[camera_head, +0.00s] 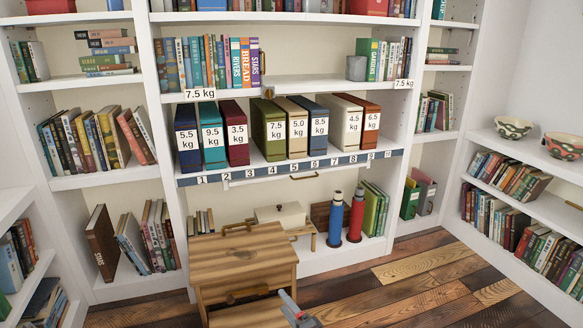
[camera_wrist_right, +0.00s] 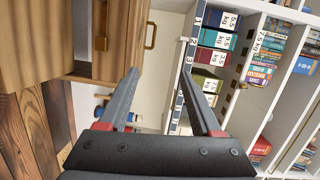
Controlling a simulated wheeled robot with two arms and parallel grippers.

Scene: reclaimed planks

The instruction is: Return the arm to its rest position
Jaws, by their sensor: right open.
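My right gripper (camera_head: 292,306) shows at the bottom edge of the head view, in front of the wooden cabinet (camera_head: 240,262). In the right wrist view its two fingers (camera_wrist_right: 160,78) stand apart with nothing between them. A row of weight-labelled binders stands upright on the middle shelf. From the left they include a blue 5.5 kg binder (camera_head: 187,140), a teal 9.5 kg one (camera_head: 211,137) and a dark red 3.5 kg one (camera_head: 236,134). The green 7.5 kg binder (camera_head: 268,131) stands to their right. The gripper is apart from them. My left gripper is not in view.
A blue bottle (camera_head: 335,220) and a red bottle (camera_head: 356,216) stand on the low shelf, right of the cabinet. Bookshelves surround the space; patterned bowls (camera_head: 565,146) sit on the right unit. Plank floor (camera_head: 430,285) is open at the lower right.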

